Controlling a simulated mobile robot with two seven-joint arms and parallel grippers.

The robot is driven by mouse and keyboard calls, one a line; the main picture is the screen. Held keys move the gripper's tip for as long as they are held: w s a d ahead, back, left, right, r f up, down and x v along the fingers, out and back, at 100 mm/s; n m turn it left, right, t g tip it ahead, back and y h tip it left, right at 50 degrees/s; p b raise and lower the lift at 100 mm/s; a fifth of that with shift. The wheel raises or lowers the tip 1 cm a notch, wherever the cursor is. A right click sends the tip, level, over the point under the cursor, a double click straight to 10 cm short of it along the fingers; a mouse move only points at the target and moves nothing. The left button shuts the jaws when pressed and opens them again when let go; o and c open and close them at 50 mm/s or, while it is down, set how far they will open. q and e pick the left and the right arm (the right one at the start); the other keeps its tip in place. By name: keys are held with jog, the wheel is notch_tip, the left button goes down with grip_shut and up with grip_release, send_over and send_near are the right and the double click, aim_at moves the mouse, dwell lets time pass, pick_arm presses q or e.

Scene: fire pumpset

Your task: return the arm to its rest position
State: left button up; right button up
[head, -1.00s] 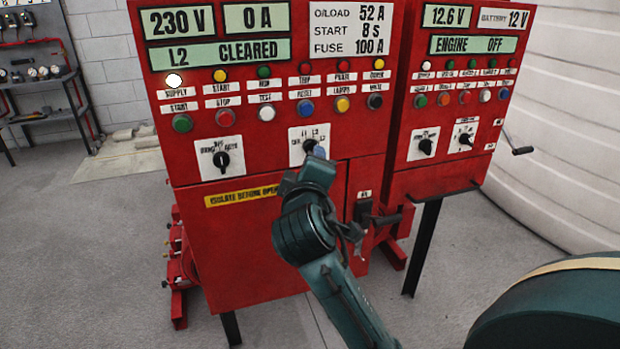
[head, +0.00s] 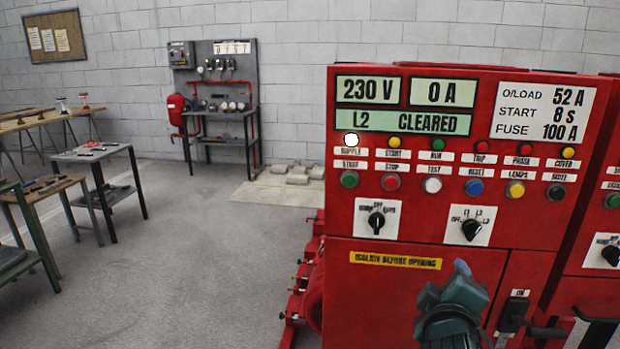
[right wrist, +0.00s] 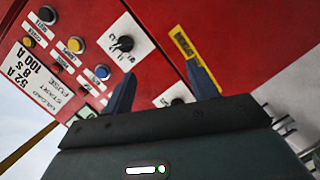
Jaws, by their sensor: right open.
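My right gripper (head: 461,268) shows at the lower right of the head view, in front of the lower door of the red control cabinet (head: 400,285). It sits below the right selector switch (head: 471,229). In the right wrist view, the two blue-grey fingers of my right gripper (right wrist: 162,82) stand apart with nothing between them. Beyond them are a selector switch (right wrist: 123,43), the red panel and a yellow label (right wrist: 186,45). The fingers look clear of the switches, but the exact distance cannot be told. My left gripper is not in view.
A second red cabinet (head: 597,290) stands at the right edge. Work tables (head: 95,152) stand at the left and a grey tool rack (head: 225,90) at the back wall.

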jog(key=s+a+f+g+y+p, duration=0.1)
jog(key=s+a+f+y, duration=0.25)
jog(key=f, duration=0.45)
jog(key=s+a+f+g+y+p, duration=0.1)
jog(key=s+a+f+y, duration=0.25)
jog(key=f, duration=0.55)
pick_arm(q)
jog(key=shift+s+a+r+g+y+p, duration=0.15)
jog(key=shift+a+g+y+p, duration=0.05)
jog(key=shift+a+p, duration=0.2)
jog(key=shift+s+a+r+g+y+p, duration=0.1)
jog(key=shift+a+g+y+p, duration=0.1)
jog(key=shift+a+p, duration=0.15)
pick_arm(e)
jog(key=s+a+f+m+g+y, duration=0.1)
jog(key=s+a+f+m+y, duration=0.2)
jog(key=s+f, duration=0.5)
jog(key=s+a+m, duration=0.1)
jog(key=s+m, duration=0.1)
jog(key=s, duration=0.1)
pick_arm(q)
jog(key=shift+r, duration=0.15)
